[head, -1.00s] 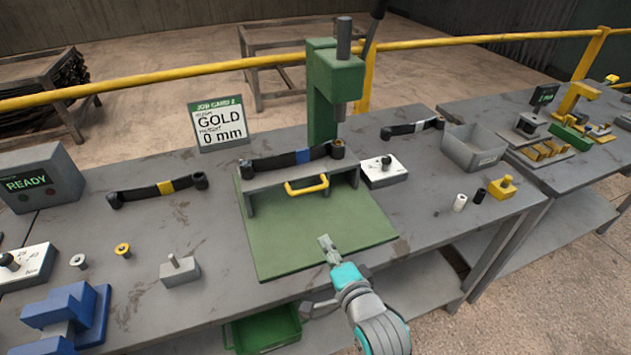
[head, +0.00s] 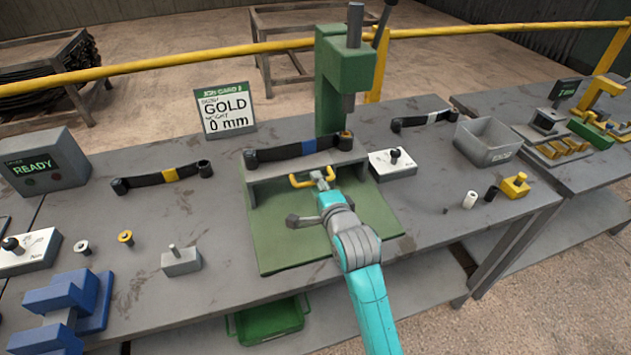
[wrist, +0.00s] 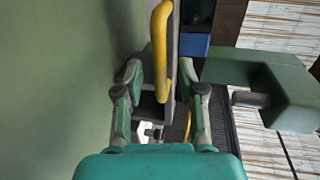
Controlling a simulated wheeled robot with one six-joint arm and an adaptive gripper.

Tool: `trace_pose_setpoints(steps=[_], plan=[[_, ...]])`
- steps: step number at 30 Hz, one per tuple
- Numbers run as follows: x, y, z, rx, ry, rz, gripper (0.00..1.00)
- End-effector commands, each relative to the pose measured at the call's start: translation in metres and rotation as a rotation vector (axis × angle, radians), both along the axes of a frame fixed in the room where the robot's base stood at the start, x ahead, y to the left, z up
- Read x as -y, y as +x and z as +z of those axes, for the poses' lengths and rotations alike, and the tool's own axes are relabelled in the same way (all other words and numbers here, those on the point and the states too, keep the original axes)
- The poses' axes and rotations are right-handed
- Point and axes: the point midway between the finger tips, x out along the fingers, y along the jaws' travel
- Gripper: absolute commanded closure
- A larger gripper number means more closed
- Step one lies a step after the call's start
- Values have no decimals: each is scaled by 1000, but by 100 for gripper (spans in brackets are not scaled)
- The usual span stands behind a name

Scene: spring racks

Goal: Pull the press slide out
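The press slide (head: 262,172) is a grey plate on the green press base (head: 275,243), under the press's green frame (head: 330,90). Its yellow handle (head: 297,181) is on the front face. A black leaf spring with a blue band (head: 309,147) lies across the slide top. My gripper (head: 321,178) is at the handle's right part. In the wrist view my gripper's fingers (wrist: 160,75) stand apart, with the yellow handle (wrist: 160,40) between them. A gap shows beside the handle, so the fingers look open. The wrist hides part of the base.
A white dial box (head: 393,163) stands right of the press, with a grey bin (head: 487,143) beyond it. A spring with a yellow band (head: 165,177) lies left. A grey block with a pin (head: 181,262) stands front left.

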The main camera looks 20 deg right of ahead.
Motion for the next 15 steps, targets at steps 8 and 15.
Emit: trace_pose_setpoints(steps=[8, 15], plan=[[0, 20, -5, 0, 0, 0, 61], [0, 21, -5, 0, 0, 0, 61]])
